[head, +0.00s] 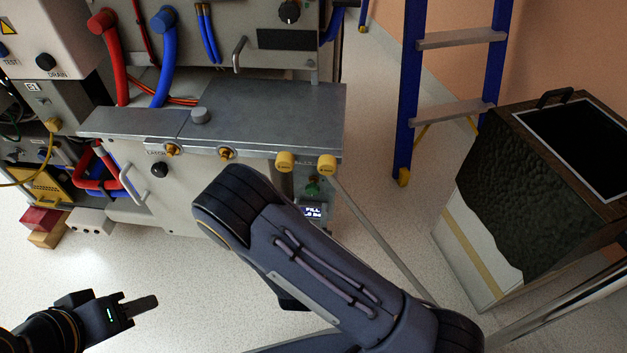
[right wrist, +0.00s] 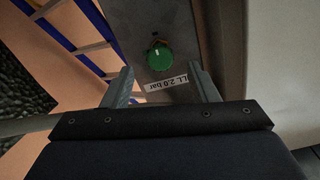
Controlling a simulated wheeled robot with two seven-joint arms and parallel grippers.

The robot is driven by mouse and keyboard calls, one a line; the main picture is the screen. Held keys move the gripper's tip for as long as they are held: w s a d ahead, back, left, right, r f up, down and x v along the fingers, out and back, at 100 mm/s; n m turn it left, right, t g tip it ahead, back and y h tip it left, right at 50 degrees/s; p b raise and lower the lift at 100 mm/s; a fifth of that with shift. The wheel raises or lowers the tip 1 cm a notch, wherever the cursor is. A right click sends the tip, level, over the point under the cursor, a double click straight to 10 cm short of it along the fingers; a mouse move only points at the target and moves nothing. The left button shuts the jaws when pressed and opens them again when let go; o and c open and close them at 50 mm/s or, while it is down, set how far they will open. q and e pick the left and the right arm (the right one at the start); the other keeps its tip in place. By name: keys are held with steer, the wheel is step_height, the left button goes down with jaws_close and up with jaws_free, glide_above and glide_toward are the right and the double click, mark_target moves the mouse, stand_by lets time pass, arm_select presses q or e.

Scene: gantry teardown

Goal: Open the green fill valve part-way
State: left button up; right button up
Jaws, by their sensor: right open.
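The green fill valve (head: 312,188) shows as a small green knob under the right end of the grey bench top, partly in shadow. In the right wrist view the round green knob (right wrist: 159,56) sits on a grey panel, above a label (right wrist: 167,84) ending in "LL 2.0 bar". My right gripper (right wrist: 161,68) is open, its two fingers to either side of the knob in the picture; whether they reach its depth I cannot tell. No contact shows. In the head view the right fingers are hidden behind my arm. My left gripper (head: 140,304) is low at the left, clear of the machine.
The bench top (head: 265,115) has yellow knobs (head: 285,161) along its front edge, above the valve. A blue ladder (head: 455,110) and a dark-topped crate (head: 540,180) stand to the right. Red and yellow blocks (head: 45,225) lie at the left. The floor between is clear.

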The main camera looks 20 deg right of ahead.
mark_target(312, 193)
steer(key=b+x, duration=0.1)
steer(key=x, duration=0.5)
steer(key=shift+w+d, duration=0.1)
steer(key=shift+w, duration=0.2)
steer(key=c, duration=1)
steer(key=n, duration=0.3)
steer(key=shift+n, duration=1.8)
